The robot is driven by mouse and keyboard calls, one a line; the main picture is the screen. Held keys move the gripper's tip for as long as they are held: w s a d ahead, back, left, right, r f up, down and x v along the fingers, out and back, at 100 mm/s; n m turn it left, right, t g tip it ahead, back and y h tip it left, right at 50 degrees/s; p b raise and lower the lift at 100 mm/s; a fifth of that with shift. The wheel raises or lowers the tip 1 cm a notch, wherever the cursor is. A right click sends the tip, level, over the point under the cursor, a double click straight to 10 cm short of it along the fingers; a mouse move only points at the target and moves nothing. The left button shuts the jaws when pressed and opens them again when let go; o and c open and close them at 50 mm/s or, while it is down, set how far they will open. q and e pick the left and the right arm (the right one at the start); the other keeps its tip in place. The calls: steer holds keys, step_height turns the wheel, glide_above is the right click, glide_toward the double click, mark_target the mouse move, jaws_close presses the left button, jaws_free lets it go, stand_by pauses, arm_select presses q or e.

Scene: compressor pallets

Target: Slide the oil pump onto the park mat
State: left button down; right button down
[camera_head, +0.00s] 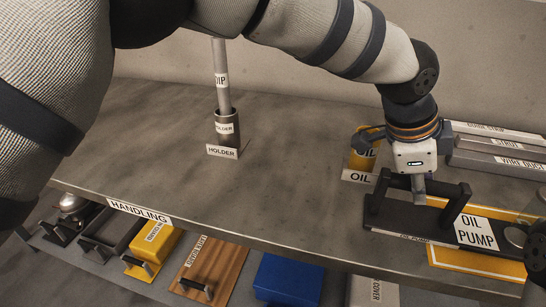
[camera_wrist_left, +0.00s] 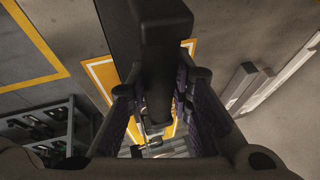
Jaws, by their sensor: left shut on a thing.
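The oil pump (camera_head: 430,222) is a long black base with a raised bar handle and a white OIL PUMP label. It lies flat near the table's right end. Its right part is over the yellow, white-bordered park mat (camera_head: 470,262); its left end sticks out past the mat's left edge. My left gripper (camera_head: 419,188) points down and is shut on the handle. In the left wrist view, the dark bar (camera_wrist_left: 165,50) passes between the fingers, with the yellow mat (camera_wrist_left: 104,75) beyond.
A yellow OIL container (camera_head: 362,158) stands just behind the pump's left end. Grey wire ducts (camera_head: 500,150) lie at the back right. A holder (camera_head: 227,128) with an upright rod stands left of centre. The table's front edge is close to the pump. The table's middle is clear.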

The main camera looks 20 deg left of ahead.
arm_select(q)
steer(key=shift+s+f, duration=0.2)
steer(key=shift+f, duration=0.15)
steer(key=c, duration=1.7)
jaws_free()
steer(key=o, duration=0.3)
steer(key=shift+w+d, duration=0.1)
steer(key=shift+w, duration=0.05)
steer(key=shift+o, duration=0.2)
steer(key=shift+r, duration=0.15)
